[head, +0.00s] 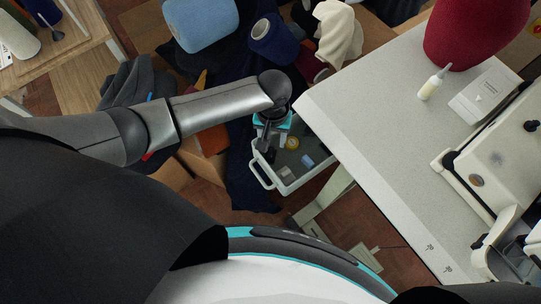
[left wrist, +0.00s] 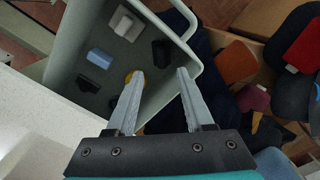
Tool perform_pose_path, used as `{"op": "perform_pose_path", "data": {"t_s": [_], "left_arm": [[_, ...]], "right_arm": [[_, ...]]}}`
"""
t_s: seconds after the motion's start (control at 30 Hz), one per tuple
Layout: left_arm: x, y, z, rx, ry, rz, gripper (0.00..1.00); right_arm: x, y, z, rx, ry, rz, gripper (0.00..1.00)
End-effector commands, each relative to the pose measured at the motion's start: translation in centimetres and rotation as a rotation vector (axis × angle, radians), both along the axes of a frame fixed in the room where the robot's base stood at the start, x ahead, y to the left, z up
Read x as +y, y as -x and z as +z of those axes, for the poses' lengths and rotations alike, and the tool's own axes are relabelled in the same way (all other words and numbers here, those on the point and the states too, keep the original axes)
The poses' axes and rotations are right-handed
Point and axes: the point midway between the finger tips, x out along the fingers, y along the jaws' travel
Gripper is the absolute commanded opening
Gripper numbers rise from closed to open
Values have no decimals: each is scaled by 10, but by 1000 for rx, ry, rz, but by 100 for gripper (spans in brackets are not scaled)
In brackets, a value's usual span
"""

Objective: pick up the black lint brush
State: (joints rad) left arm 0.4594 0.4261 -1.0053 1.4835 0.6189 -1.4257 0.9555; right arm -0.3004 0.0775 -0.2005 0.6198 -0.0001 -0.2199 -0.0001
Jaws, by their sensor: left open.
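My left gripper (head: 266,146) is over the left side of a pale grey bin, pointing down. In the left wrist view its two fingers (left wrist: 160,73) are spread wide with nothing between them. A small black object (left wrist: 161,53), which may be the lint brush, is in the bin near its side wall, just beyond the fingertips. Another dark piece (left wrist: 86,83) lies by the opposite wall, so I cannot tell for sure which is the brush. In the head view the gripper partly hides this area. My right gripper is out of view.
The bin (head: 268,178) also holds a blue block (left wrist: 98,58), a light grey block (left wrist: 127,23) and a yellow round piece (head: 292,142). A pale table (head: 365,120) with a sewing machine (head: 498,160) stands close on the right. Dark cloth (head: 245,180) hangs on the left.

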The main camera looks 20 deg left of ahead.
Motion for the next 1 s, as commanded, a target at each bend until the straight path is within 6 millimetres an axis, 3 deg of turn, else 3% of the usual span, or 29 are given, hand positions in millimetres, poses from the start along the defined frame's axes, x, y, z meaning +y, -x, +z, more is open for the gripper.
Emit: {"op": "perform_pose_path", "data": {"t_s": [0.1,0.33,0.6,0.93,1.0], "left_arm": [[0,0,-20,0,-1,0,52],[1,1,-34,-1,-1,-1,52],[3,8,-73,-1,-1,-1,52],[2,8,-78,-2,0,-2,52],[2,8,-78,-2,0,-2,46]], "right_arm": [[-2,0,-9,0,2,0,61],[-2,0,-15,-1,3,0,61],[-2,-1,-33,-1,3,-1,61],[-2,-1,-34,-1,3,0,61],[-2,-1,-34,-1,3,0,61]]}}
